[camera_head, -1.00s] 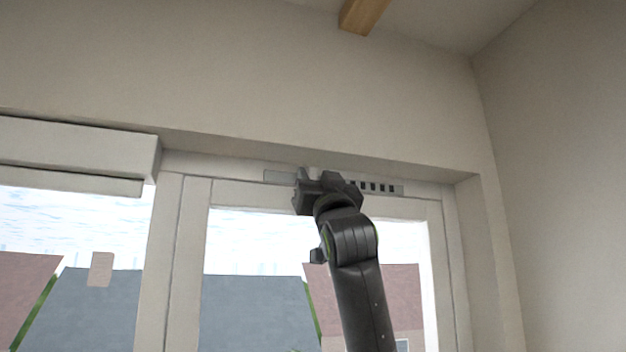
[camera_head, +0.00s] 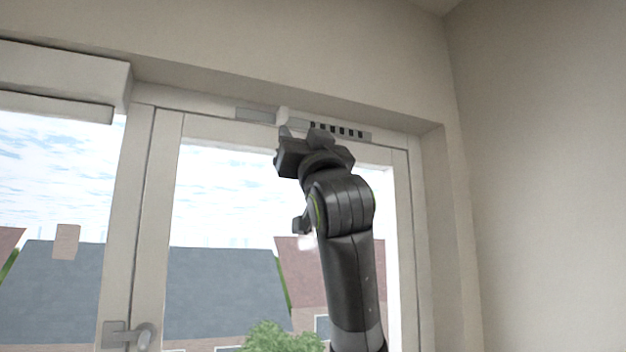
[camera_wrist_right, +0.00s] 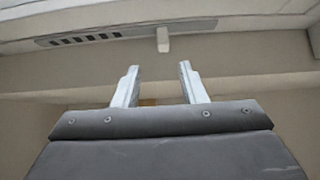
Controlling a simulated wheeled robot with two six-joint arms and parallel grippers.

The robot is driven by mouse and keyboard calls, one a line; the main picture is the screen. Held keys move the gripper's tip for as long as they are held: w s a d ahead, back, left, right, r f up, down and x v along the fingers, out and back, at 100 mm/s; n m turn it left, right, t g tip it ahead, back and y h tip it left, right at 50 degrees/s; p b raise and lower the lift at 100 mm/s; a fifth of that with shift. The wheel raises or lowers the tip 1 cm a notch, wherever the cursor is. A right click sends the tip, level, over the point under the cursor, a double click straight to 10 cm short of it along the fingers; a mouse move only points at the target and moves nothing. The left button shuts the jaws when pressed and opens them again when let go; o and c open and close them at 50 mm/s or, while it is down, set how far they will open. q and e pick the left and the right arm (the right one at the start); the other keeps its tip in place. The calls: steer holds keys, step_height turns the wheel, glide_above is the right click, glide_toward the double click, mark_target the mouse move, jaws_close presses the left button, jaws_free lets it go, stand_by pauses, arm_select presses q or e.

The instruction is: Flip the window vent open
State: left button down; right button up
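The window vent (camera_head: 340,131) is a thin grey strip along the top of the window frame, with a row of dark slots on its right part. A small white tab (camera_head: 283,116) stands up at the left end of the slots. In the right wrist view the vent (camera_wrist_right: 85,38) and the tab (camera_wrist_right: 163,40) appear the other way round, slots left of the tab. My right gripper (camera_head: 300,136) is just below the vent. In its wrist view the gripper (camera_wrist_right: 157,68) is open and empty, the tab beyond and roughly between its fingertips, apart from them. My left gripper is not in view.
A white blind box (camera_head: 60,75) juts out at the upper left. The window has a handle (camera_head: 128,336) at the lower left. A wall (camera_head: 545,180) stands close on the right, and the recess edge runs above the vent.

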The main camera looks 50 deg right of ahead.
steer(key=b+v, duration=0.3)
steer(key=v, duration=0.4)
steer(key=shift+f, duration=0.1)
stand_by(0.5)
